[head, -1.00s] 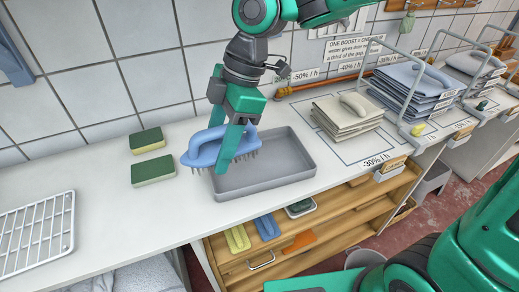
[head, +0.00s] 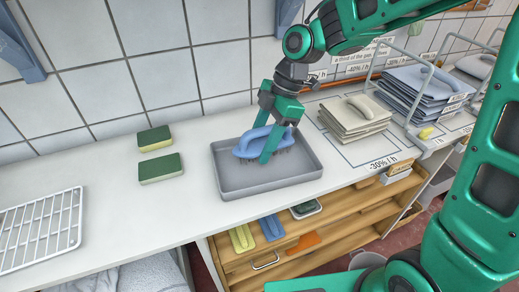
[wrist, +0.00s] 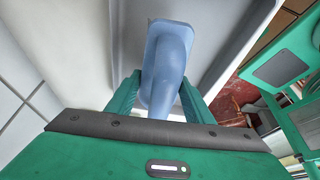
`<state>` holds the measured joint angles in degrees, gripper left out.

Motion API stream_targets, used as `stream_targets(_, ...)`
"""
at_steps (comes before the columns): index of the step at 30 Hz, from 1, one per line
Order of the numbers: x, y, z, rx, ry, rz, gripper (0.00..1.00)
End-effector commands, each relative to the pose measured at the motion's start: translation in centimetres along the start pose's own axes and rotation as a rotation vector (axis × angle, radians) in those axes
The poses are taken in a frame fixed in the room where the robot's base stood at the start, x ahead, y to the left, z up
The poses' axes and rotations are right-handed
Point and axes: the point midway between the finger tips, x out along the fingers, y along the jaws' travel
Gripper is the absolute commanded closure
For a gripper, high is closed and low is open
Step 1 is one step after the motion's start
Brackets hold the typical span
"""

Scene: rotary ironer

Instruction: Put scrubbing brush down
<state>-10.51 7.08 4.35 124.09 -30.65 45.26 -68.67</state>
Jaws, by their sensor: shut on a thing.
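The blue scrubbing brush (head: 252,146) is in my gripper (head: 268,152), over the grey tray (head: 230,188) on the counter. The bristles point down, and the brush is within the tray's outline. I cannot tell whether the bristles touch the tray floor. In the wrist view the blue handle (wrist: 168,60) sits between both green fingers of my gripper (wrist: 158,98), which is shut on it. The pale tray floor (wrist: 115,60) shows behind it.
Two green and yellow sponges (head: 160,168) lie left of the tray. A wire rack (head: 40,230) is at far left. Stacked grey cloths (head: 355,120) and blue cloths (head: 420,90) stand to the right. An open wooden shelf (head: 300,245) is below the counter's front edge.

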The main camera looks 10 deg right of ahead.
Motion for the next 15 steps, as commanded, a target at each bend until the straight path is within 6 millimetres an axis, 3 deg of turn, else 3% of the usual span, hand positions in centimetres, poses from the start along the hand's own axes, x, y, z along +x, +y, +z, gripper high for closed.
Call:
stream_targets(5, 2.2, 0.0, 0.8, 0.0, 0.0, -0.003, 0.71)
stream_targets(15, 2.6, 0.0, 0.9, -0.001, 0.0, 0.0, 0.71)
